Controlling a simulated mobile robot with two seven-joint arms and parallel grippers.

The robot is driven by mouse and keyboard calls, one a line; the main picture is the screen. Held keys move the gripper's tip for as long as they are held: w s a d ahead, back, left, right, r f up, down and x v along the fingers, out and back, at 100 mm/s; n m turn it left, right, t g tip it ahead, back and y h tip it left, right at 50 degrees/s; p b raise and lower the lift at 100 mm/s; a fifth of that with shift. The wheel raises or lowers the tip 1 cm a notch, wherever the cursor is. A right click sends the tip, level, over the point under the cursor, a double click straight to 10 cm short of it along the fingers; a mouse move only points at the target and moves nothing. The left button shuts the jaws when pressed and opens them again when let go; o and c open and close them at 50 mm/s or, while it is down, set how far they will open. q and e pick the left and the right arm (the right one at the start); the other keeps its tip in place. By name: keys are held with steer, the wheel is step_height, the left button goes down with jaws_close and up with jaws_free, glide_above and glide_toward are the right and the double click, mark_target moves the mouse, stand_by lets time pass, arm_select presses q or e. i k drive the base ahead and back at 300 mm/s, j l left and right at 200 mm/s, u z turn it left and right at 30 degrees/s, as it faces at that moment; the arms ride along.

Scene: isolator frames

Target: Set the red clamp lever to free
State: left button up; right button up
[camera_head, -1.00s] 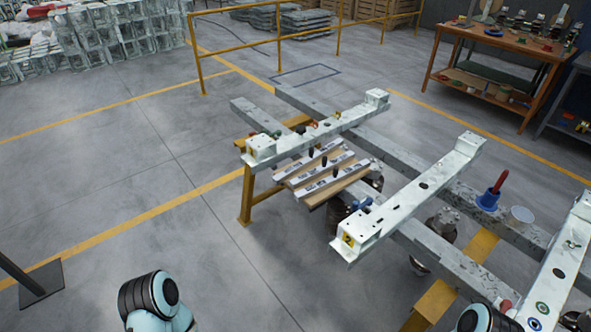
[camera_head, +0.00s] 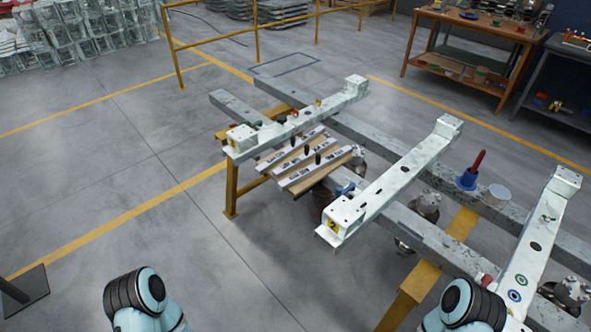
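A red upright handle (camera_head: 478,161) stands in a blue base (camera_head: 466,180) on the grey rail at the right, tilted slightly. Smaller red parts show on the frame: one (camera_head: 295,112) by the far white crossbeam and one (camera_head: 487,281) low beside the right crossbeam, partly behind my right arm. I cannot tell which red part is the clamp lever, or how it is set. My left and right arm links show at the bottom edge. Both grippers are out of view.
White crossbeams (camera_head: 395,180) lie across grey rails on yellow supports (camera_head: 231,190). A slatted wooden tray (camera_head: 318,176) with black handles sits between two beams. A wooden workbench (camera_head: 470,30) stands at the back right, a yellow railing (camera_head: 245,31) behind.

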mark_target(486, 279)
steer(key=z, duration=1.8)
